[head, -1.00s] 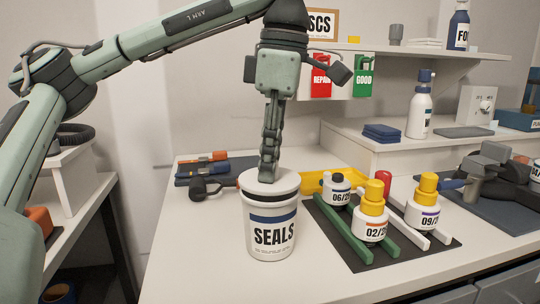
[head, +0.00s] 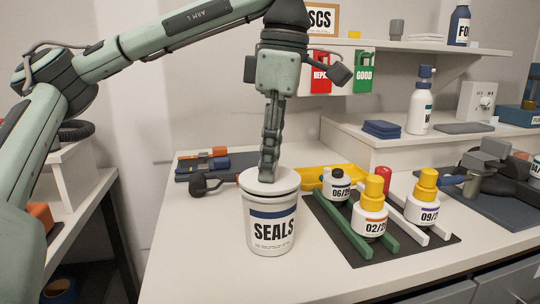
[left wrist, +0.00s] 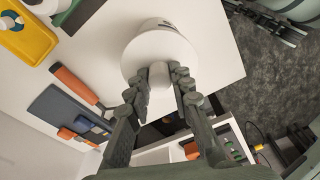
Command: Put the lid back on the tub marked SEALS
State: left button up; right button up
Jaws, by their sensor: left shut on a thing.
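The white tub marked SEALS (head: 271,232), with a dark blue band, stands upright near the front of the bench. Its round white lid (head: 258,186) is over the tub mouth, with a thin dark gap between lid and rim in the head view. My left gripper (head: 267,177) points down and is shut on the lid's knob; the knob (left wrist: 158,75) shows between its fingertips in the left wrist view. There the lid (left wrist: 140,58) hides most of the tub. I cannot tell whether lid and rim touch. My right gripper is not in view.
Right of the tub, yellow-capped bottles (head: 369,219) stand on a dark mat with green and white rails (head: 345,230). Behind are a yellow tray (head: 350,173) and a dark-headed mallet (head: 199,184). The bench is clear left and front of the tub.

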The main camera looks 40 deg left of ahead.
pick_arm(q)
jog(key=shift+f, duration=0.15)
dwell(0.6)
jog(key=o, duration=1)
jog(key=shift+r, duration=3.5)
